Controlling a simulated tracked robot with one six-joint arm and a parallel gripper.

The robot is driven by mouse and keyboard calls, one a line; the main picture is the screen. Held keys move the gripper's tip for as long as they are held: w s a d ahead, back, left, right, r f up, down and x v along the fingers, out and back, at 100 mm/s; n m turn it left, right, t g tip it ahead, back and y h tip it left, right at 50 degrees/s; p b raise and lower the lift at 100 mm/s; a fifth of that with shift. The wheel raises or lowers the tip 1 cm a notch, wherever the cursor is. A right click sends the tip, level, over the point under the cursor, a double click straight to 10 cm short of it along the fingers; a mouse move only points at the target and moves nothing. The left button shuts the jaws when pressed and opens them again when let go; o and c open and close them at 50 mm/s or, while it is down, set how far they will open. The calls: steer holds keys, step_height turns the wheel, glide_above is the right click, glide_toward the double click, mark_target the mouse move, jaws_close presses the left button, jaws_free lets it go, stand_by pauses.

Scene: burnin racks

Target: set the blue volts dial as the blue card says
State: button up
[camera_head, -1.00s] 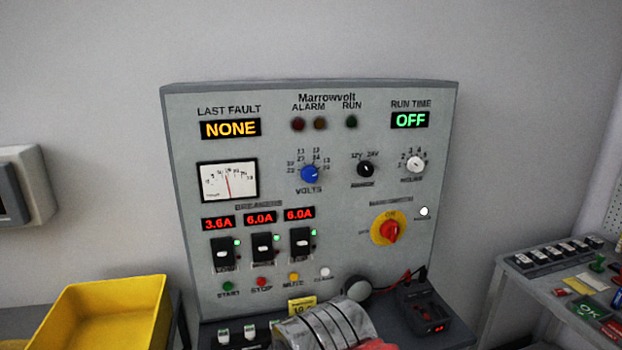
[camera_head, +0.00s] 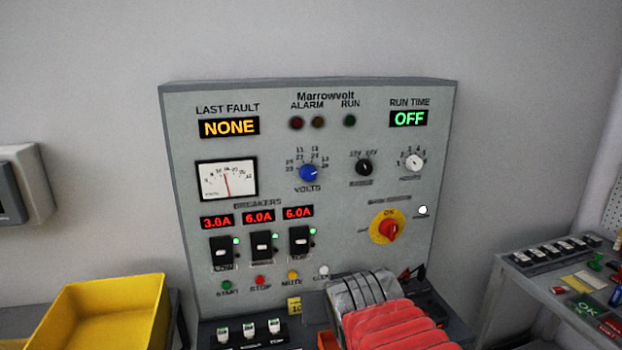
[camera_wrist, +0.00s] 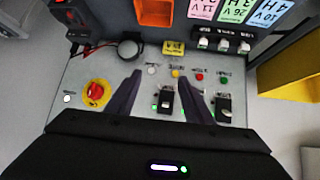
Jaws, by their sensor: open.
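The blue volts dial (camera_head: 309,173) is a round knob on the upper middle of the grey panel, with numbers around it. A pale mark shows near its upper right edge, too small to read exactly. The dial is hidden in the wrist view. The blue card (camera_wrist: 266,12) stands at the top right of the wrist view, beside a green and a pink card. Its print is upside down and cut by the frame edge. My gripper (camera_wrist: 160,73) is open and empty, its dark fingers apart over the panel's lower part, away from the dial. The fingers do not show in the head view.
The black range knob (camera_head: 364,167) and white knob (camera_head: 414,162) sit right of the dial. Black breakers (camera_head: 261,246) are below, with the red and yellow rotary switch (camera_head: 389,229) at right. A yellow bin (camera_head: 105,318) stands at left; a side table (camera_head: 525,262) stands at right.

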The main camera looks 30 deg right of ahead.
mark_target(310, 175)
steer(key=w+d+r+t+h, duration=0.1)
steer(key=w+r+t, duration=0.3)
steer(key=r, duration=0.4)
steer(key=w+d+r+m+t+h, duration=0.1)
steer(key=w+d+r+t, duration=0.1)
steer(key=r, duration=0.6)
steer(key=shift+w+r+m+t, duration=0.3)
steer(key=shift+w+t, duration=0.6)
steer(key=shift+t, duration=0.3)
steer(key=shift+x, duration=6.9)
steer(key=shift+f, duration=0.1)
steer(key=shift+c, duration=0.2)
steer(key=c, duration=1)
